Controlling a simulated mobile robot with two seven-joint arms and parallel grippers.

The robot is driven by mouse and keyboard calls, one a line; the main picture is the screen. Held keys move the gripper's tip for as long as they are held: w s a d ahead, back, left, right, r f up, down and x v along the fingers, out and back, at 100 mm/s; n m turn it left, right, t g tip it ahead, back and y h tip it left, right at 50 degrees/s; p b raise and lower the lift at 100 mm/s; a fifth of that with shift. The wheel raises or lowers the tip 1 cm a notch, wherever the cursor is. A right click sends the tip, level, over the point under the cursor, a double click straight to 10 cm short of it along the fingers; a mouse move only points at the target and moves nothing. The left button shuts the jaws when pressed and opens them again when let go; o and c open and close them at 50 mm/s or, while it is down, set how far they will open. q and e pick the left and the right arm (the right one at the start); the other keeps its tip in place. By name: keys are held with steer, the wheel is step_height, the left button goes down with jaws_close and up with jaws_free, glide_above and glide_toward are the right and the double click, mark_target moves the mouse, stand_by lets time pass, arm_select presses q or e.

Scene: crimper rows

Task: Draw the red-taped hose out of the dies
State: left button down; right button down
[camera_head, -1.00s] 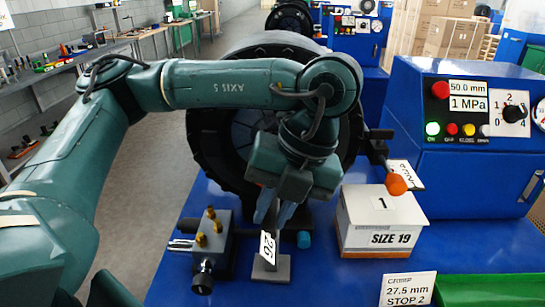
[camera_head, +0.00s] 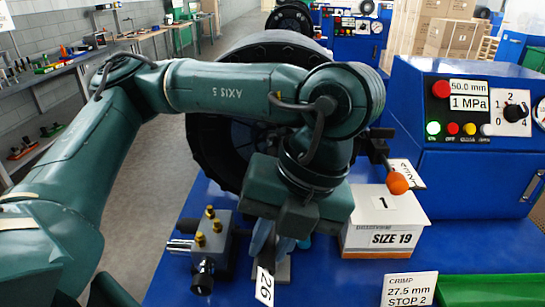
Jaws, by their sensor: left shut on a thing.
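The black round crimper head (camera_head: 215,150) stands behind my left arm, which covers its middle, so the dies are hidden. I see no red-taped hose. My left gripper (camera_head: 268,248) points down in front of the crimper, its blue fingers partly under the wrist. It is shut on a piece with a white tag marked 26 (camera_head: 264,287); the piece itself is mostly hidden. A grey stand (camera_head: 283,268) is just behind and right of the tag. My right gripper is out of view.
A grey valve block with brass fittings (camera_head: 210,246) is close left of the gripper. A SIZE 19 box (camera_head: 385,240) and an orange-knobbed lever (camera_head: 398,183) are to the right. A CRIMP 27.5 mm STOP 2 card (camera_head: 408,290) and green tray (camera_head: 490,290) are at front right.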

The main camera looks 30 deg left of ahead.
arm_select(q)
steer(key=shift+s+d, duration=0.2)
steer(key=shift+s, duration=0.2)
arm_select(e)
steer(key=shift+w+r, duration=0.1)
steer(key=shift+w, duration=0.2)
arm_select(q)
steer(key=c, duration=1.3)
jaws_free()
steer(key=shift+o, duration=0.3)
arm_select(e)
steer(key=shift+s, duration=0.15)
arm_select(q)
steer(key=o, duration=1.2)
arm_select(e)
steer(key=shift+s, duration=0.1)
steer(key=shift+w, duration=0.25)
